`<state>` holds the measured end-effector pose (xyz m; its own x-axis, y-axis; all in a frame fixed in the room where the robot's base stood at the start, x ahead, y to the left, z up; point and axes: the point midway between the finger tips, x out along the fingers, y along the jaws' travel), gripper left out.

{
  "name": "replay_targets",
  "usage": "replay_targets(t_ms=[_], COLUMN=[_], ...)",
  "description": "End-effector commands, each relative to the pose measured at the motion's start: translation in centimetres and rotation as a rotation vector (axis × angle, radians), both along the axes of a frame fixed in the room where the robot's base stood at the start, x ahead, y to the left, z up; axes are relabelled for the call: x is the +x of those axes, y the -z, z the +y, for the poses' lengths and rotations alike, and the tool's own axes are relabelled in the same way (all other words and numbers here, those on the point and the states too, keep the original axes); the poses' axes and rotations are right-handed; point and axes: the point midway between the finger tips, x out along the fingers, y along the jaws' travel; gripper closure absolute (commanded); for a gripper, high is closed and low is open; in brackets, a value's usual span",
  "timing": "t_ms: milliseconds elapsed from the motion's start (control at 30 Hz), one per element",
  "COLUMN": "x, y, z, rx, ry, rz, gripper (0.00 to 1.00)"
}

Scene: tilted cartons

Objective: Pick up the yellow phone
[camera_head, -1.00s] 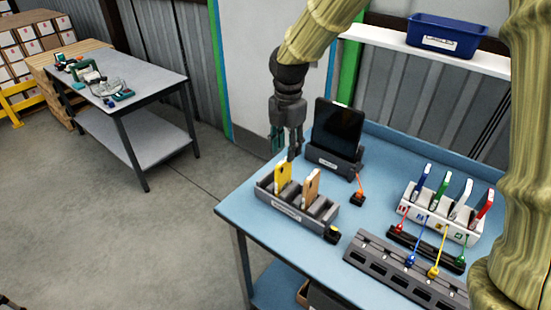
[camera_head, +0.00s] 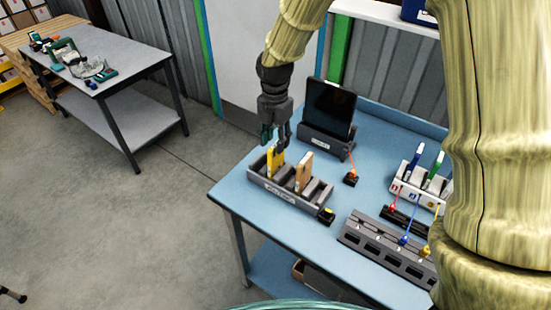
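The yellow phone (camera_head: 274,162) stands upright in the left part of a grey slotted holder (camera_head: 284,196) on the blue table. An orange-tan phone (camera_head: 304,172) stands in the same holder to its right. My gripper (camera_head: 276,142) points down at the top of the yellow phone. Its fingers overlap the phone's upper end in the picture. The fingers look apart, but I cannot tell whether they touch the phone.
A black tablet (camera_head: 330,108) stands in a dock behind the holder. A white rack (camera_head: 416,188) and a grey slotted strip (camera_head: 386,250) are to the right. Bare blue tabletop (camera_head: 236,192) lies left of the holder.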

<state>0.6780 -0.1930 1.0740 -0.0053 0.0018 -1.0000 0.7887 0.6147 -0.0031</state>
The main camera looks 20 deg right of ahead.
Motion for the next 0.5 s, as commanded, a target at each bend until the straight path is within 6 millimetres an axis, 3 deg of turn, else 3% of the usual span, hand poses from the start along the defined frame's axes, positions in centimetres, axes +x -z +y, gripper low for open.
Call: replay_targets(t_ms=[233, 500], x=[-0.3, -0.2], y=[2.4, 3.4], z=[-0.1, -0.1], rx=[-0.002, -0.002], ry=[0.0, -0.001], rz=[0.002, 0.0], gripper=[0.62, 0.62])
